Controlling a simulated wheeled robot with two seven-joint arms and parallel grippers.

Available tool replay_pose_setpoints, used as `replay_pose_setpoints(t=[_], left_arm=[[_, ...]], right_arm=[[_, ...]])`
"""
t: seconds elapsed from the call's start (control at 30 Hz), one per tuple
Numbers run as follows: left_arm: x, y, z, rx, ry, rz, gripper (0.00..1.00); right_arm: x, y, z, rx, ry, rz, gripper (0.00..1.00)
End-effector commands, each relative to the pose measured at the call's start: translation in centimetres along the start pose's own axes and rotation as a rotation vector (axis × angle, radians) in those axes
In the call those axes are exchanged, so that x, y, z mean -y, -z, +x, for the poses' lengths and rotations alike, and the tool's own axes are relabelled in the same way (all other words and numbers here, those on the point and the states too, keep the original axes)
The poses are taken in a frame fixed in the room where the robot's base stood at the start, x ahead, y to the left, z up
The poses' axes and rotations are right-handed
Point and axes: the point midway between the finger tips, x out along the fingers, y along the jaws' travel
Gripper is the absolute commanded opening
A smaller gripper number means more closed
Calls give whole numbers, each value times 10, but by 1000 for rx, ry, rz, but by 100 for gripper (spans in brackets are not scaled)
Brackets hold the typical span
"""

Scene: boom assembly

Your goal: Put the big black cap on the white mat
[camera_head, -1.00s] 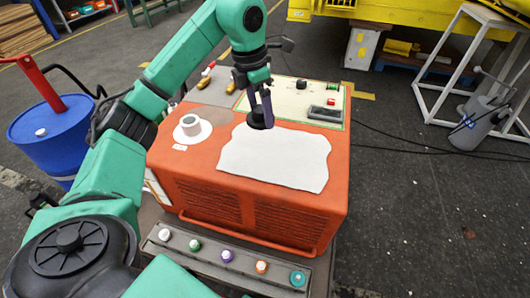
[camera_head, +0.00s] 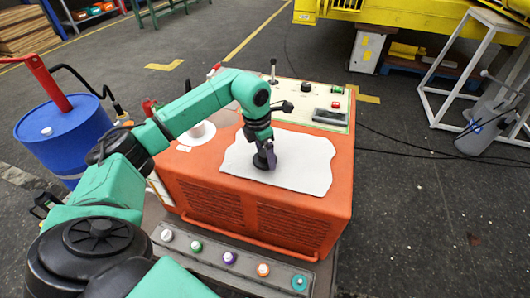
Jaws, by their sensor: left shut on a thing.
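The white mat (camera_head: 304,165) lies flat on top of the orange machine (camera_head: 338,205). My left gripper (camera_head: 265,150) points down over the left part of the mat. It is shut on the big black cap (camera_head: 262,162), which is at or just above the mat's surface; I cannot tell whether it touches. The gripper's fingers hide part of the cap. My right gripper is not in view.
A white round part (camera_head: 198,133) sits on the machine's left side, partly behind my arm. A control panel (camera_head: 310,97) with a black knob (camera_head: 306,86) is at the back. Several coloured caps (camera_head: 230,257) line the front ledge. The mat's right side is clear.

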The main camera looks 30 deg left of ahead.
Motion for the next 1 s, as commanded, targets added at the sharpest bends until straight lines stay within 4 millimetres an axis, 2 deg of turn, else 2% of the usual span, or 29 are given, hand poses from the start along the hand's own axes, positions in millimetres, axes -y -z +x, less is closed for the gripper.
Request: replay_pose_setpoints(t=[0.1,0.13,0.37,0.47,0.57,0.8,0.9,1.0], left_arm=[[0,0,3,1,0,0,24],[0,0,2,0,0,0,98],[0,0,1,0,0,0,100],[0,-1,-5,2,0,0,100],[-1,-1,-23,4,-3,0,100],[0,-1,-90,5,-2,1,100],[0,-1,-109,3,-1,0,100],[0,0,-119,1,1,0,100]], right_arm=[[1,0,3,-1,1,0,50],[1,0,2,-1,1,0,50],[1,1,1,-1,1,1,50],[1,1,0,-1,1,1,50],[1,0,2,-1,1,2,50],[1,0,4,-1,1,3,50],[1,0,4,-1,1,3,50],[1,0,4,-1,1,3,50]])
